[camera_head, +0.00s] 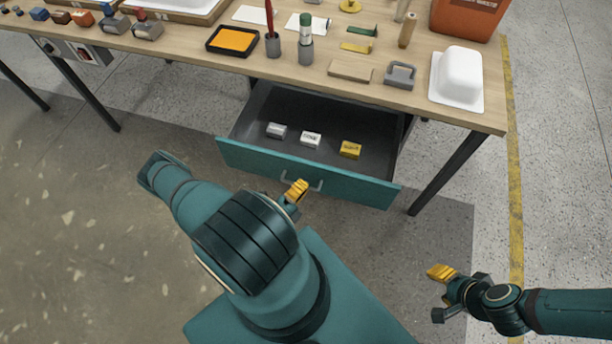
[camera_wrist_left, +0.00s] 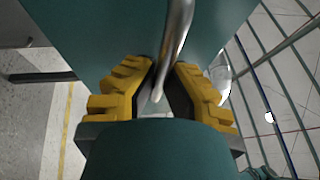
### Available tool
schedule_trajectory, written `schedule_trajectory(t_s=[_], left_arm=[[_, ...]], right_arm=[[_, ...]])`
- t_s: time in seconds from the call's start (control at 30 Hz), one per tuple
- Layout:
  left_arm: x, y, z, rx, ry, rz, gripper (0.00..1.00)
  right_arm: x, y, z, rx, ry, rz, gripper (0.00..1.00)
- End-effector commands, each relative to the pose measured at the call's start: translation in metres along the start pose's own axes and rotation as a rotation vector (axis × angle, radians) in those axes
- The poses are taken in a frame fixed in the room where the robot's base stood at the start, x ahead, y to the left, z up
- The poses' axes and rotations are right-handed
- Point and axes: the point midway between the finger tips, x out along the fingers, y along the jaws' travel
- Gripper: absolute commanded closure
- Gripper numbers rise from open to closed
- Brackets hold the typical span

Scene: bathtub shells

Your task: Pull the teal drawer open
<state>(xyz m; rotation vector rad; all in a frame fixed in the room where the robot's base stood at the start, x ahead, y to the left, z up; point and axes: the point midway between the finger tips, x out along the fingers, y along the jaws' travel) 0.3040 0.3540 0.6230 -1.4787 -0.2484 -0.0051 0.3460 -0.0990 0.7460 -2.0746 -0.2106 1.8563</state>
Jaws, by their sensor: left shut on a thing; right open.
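The teal drawer (camera_head: 247,160) under the wooden table is pulled out, and its dark interior shows. A metal bar handle (camera_head: 316,186) is on its front. My left gripper (camera_head: 297,190) is at the left part of the handle, and in the left wrist view its yellow fingers (camera_wrist_left: 165,95) are shut on the metal handle (camera_wrist_left: 178,40). The teal front (camera_wrist_left: 110,30) is close beyond the fingers. My right gripper (camera_head: 440,290) is open and empty, low at the right, away from the drawer.
Inside the drawer lie a grey block (camera_head: 276,130), a white block (camera_head: 311,139) and a yellow block (camera_head: 350,149). The wooden tabletop (camera_head: 330,90) holds a black tray with orange (camera_head: 232,40), a grey stamp (camera_head: 400,75) and a white dish (camera_head: 461,78). A dark table leg (camera_head: 447,172) stands right of the drawer.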

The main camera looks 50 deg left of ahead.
Motion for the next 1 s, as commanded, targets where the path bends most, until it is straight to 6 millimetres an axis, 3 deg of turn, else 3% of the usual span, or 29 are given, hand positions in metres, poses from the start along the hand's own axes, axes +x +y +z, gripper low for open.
schedule_trajectory(t_s=[0.47, 0.5, 0.57, 0.87, 1.0], left_arm=[[-0.004, -0.002, -0.004, -0.004, 0.004, -0.003, 1.0], [-0.004, -0.002, -0.004, -0.004, 0.004, -0.003, 0.79], [-0.004, -0.002, -0.004, -0.003, 0.003, -0.003, 0.59], [-0.005, -0.001, -0.003, 0.0, 0.001, -0.001, 0.59], [-0.014, 0.0, -0.002, 0.0, 0.0, 0.002, 0.59]], right_arm=[[0.0, 0.0, 0.0, 0.0, -0.001, 0.0, 0.53], [-0.001, 0.0, 0.0, 0.0, 0.0, 0.0, 0.53], [-0.001, 0.0, 0.0, 0.0, 0.0, 0.0, 0.53], [0.0, 0.0, 0.0, 0.0, 0.0, 0.0, 0.53], [0.0, 0.0, 0.0, 0.0, 0.0, 0.0, 0.53]])
